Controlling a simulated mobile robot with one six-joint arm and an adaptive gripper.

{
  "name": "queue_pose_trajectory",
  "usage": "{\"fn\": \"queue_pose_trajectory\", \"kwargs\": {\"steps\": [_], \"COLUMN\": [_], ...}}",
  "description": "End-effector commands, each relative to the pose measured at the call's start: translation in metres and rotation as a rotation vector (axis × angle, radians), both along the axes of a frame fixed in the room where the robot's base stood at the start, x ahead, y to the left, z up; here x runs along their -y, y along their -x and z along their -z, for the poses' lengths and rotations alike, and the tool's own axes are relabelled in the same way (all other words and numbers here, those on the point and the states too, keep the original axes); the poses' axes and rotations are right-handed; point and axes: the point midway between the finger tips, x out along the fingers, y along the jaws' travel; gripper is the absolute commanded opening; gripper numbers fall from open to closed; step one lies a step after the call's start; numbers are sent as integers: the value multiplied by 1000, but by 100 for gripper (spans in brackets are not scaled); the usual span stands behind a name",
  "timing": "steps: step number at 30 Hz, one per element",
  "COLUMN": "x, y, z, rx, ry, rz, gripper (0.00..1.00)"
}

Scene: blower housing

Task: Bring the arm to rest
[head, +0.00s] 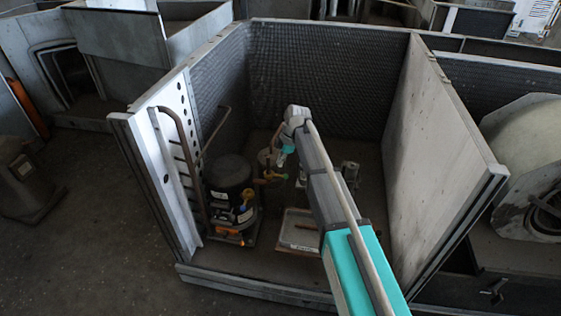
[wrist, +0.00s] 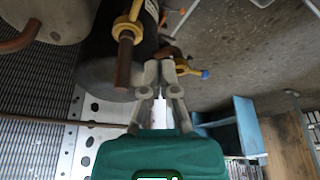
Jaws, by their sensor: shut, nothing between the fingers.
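My arm reaches from the lower right of the head view into an open-topped metal housing (head: 435,140). Its wrist end is over the inside of the housing, right of a black compressor (head: 232,175). In the head view my gripper's fingers are too small and covered to make out. In the wrist view my gripper (wrist: 161,70) is shut and empty, its two fingers close together. The black cylinder (wrist: 95,55) and a copper pipe end with a yellow fitting (wrist: 135,24) show just beyond the fingers. I cannot tell whether the fingers touch anything.
A pale tray (head: 299,232) lies on the housing floor under my arm. The perforated white side panel (head: 165,165) and the right wall enclose the space. A large round drum (head: 530,135) stands outside at right. Open floor (head: 80,240) lies at left.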

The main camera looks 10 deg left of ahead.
Motion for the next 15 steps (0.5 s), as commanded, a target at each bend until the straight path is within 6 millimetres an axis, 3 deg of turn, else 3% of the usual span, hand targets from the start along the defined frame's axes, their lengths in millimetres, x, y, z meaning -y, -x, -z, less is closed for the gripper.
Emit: {"fn": "queue_pose_trajectory", "kwargs": {"steps": [8, 15], "x": [2, 29], "y": [1, 17], "z": [0, 1], "rx": [-2, -24], "ry": [2, 36], "rz": [8, 140], "gripper": [0, 0]}}
